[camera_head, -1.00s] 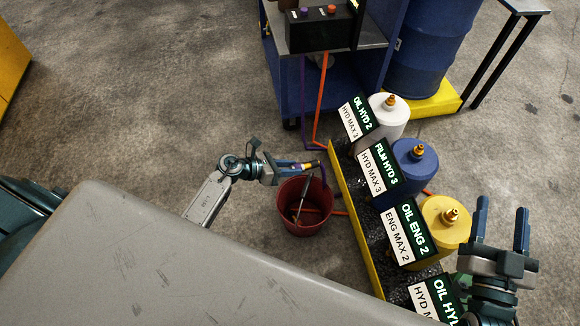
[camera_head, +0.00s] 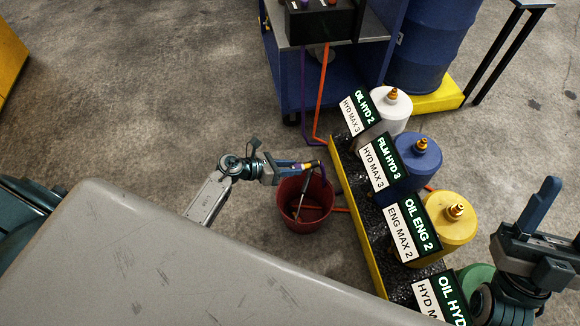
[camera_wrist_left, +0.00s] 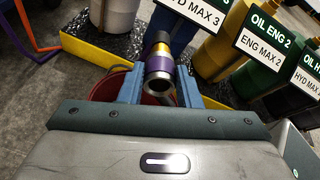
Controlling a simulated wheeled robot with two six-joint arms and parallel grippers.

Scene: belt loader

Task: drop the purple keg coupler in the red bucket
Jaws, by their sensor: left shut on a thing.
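The red bucket (camera_head: 304,220) stands on the floor left of the yellow tray, with a thin rod-like thing leaning inside it. My left gripper (camera_head: 312,165) is above the bucket's back rim. It is shut on the purple keg coupler (camera_wrist_left: 160,74), a purple cylinder with a brass band and a dark end, held between the two blue fingers in the left wrist view. The bucket's rim (camera_wrist_left: 104,88) shows behind the fingers there. In the head view the coupler is small and mostly covered by the fingers. My right gripper (camera_head: 562,215) is at the right edge, partly cut off.
A yellow-edged tray (camera_head: 354,222) holds white, blue and yellow containers with label signs, right of the bucket. A blue cart (camera_head: 287,85) with purple and orange hoses stands behind. A blue drum (camera_head: 432,45) is at the back right.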

